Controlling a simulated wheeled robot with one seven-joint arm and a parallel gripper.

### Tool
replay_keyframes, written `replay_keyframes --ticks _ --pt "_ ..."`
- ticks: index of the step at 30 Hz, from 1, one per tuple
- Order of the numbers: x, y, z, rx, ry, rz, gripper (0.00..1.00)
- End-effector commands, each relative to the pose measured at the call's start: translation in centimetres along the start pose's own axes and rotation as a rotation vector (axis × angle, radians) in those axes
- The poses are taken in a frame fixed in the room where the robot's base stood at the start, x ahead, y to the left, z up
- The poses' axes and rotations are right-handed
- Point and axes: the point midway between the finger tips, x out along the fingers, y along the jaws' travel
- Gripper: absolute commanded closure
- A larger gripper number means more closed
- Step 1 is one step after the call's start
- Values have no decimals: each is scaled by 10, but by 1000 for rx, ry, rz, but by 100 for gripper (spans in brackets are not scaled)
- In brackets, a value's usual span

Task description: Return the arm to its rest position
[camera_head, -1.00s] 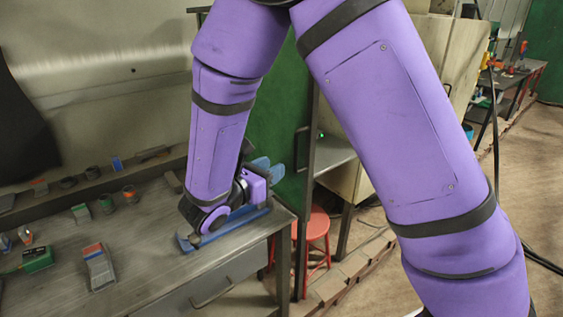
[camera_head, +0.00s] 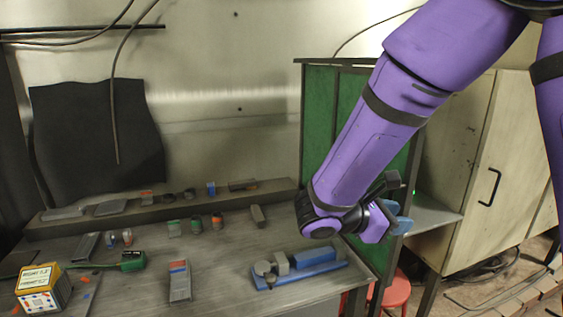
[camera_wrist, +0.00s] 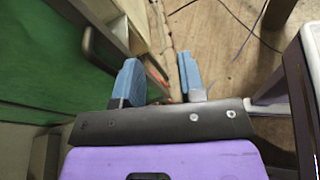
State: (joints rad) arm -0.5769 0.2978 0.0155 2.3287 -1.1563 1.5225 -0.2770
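My purple arm reaches down from the upper right in the head view. My gripper (camera_head: 398,215) is at the right end of the workbench, above and beyond its edge, pointing right and away from the bench. In the wrist view my gripper (camera_wrist: 157,85) shows two blue fingers standing apart with nothing between them. Beyond the fingers are the floor and the foot of a cabinet. No object is held.
The workbench (camera_head: 220,275) carries a blue fixture (camera_head: 305,275), a grey block with coloured top (camera_head: 180,282), a green tool (camera_head: 128,262) and a yellow box (camera_head: 43,288). A green panel (camera_head: 318,130), beige cabinet (camera_head: 490,160) and red stool (camera_head: 397,290) stand close to my arm.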

Motion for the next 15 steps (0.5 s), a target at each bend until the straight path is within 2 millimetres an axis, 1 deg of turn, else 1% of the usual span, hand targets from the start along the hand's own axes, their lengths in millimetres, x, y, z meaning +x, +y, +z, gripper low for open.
replay_keyframes --ticks 1,6,10,15 --pt "8 -9 13 56 43 -53 63" --pt "25 -42 43 244 192 -228 63" --pt "32 -67 62 399 305 -352 63" --pt "34 -97 81 616 453 -501 63"
